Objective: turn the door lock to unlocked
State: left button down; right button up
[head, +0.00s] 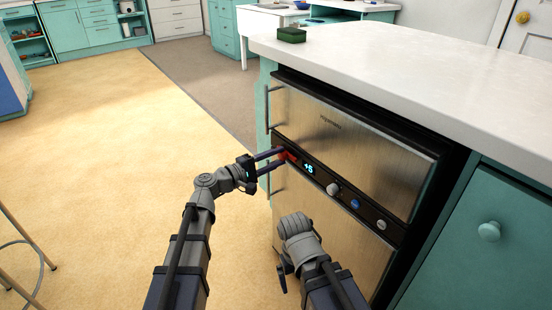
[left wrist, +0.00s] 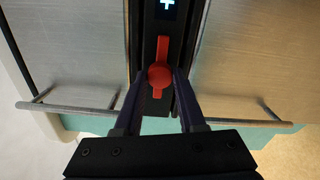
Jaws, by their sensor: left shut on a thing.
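The door lock is a red turn knob (left wrist: 159,77) on the black control strip of a steel drawer appliance (head: 335,140). In the head view the red knob (head: 288,155) shows at the strip's left end, partly behind my fingers. In the left wrist view its bar lies along the length of the strip. My left gripper (head: 279,160) is shut on the red knob, one finger on each side of it; it also shows in the left wrist view (left wrist: 160,80). My right arm (head: 298,235) is low in front of the lower drawer; its fingertips are not clearly visible.
The strip (head: 345,190) also has a lit display (head: 309,168) and several round buttons. Bar handles (head: 268,105) stand out at the drawers' left side. A white worktop (head: 400,70) overhangs the appliance, with a green box (head: 292,35) on it.

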dwell(0.5)
pick_arm(q)
jog(key=c, duration=0.5)
grip_release()
jog(key=shift+a, duration=0.1)
jog(key=v, duration=0.7)
jog(key=shift+s+a, duration=0.25)
